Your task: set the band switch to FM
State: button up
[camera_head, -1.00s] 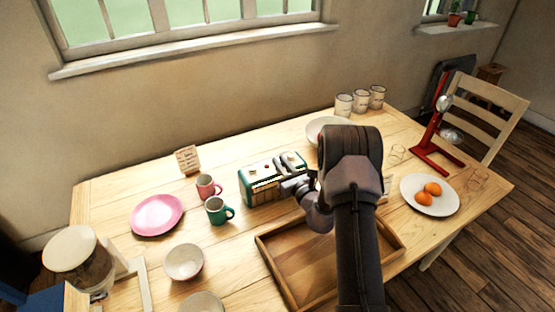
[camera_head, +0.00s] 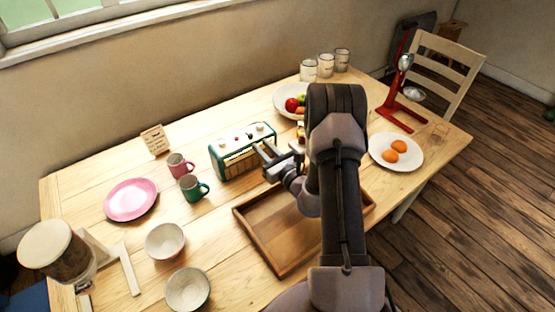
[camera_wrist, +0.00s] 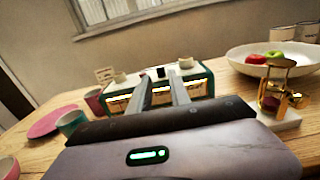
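The radio (camera_head: 232,165), green with a pale top and striped front, stands on the table; it also shows in the wrist view (camera_wrist: 205,84). In the wrist view its top carries two cream knobs, left (camera_wrist: 120,77) and right (camera_wrist: 186,64), with a small black switch (camera_wrist: 160,72) between them. I cannot read any switch labels or its setting. My gripper (camera_head: 262,149) is at the radio's front right side. In the wrist view its two fingers (camera_wrist: 160,82) are apart and empty, pointing at the radio and hiding part of its front. I cannot tell whether they touch it.
A wooden tray (camera_head: 258,238) lies under my arm. A green mug (camera_head: 193,190) and a pink mug (camera_head: 178,166) stand left of the radio. A fruit bowl (camera_wrist: 240,64) and a brass device on a white base (camera_wrist: 285,118) stand to its right. A card (camera_head: 155,139) stands behind the mugs.

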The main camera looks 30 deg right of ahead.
jog(key=s, duration=0.9)
jog(key=shift+s+d+p, duration=0.15)
jog(key=shift+s+p, duration=0.25)
jog(key=shift+p, duration=0.05)
